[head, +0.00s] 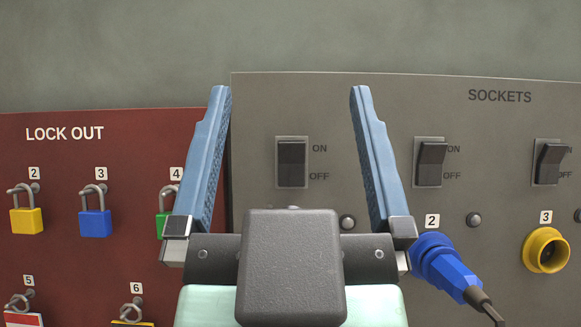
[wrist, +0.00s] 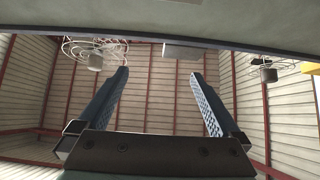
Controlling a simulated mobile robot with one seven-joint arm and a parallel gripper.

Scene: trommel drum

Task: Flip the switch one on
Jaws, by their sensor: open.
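The leftmost rocker switch (head: 292,163) on the grey SOCKETS panel (head: 400,100) is dark, in a pale frame, with ON marked at its upper right and OFF at its lower right. I take it as switch one; any number below it is hidden behind my gripper. Its rocker looks different from the other two switches, but I cannot tell its setting for sure. My gripper (head: 291,92) is open and empty, its blue fingers spread on either side of the switch in the head view. Both fingers also show in the wrist view (wrist: 159,72), with nothing between them.
Two more rocker switches, a middle one (head: 430,162) and a right one (head: 549,162), sit to the right. A blue plug (head: 445,265) with a cable and a yellow socket (head: 546,250) are below them. The red LOCK OUT board (head: 90,165) with several padlocks is at left.

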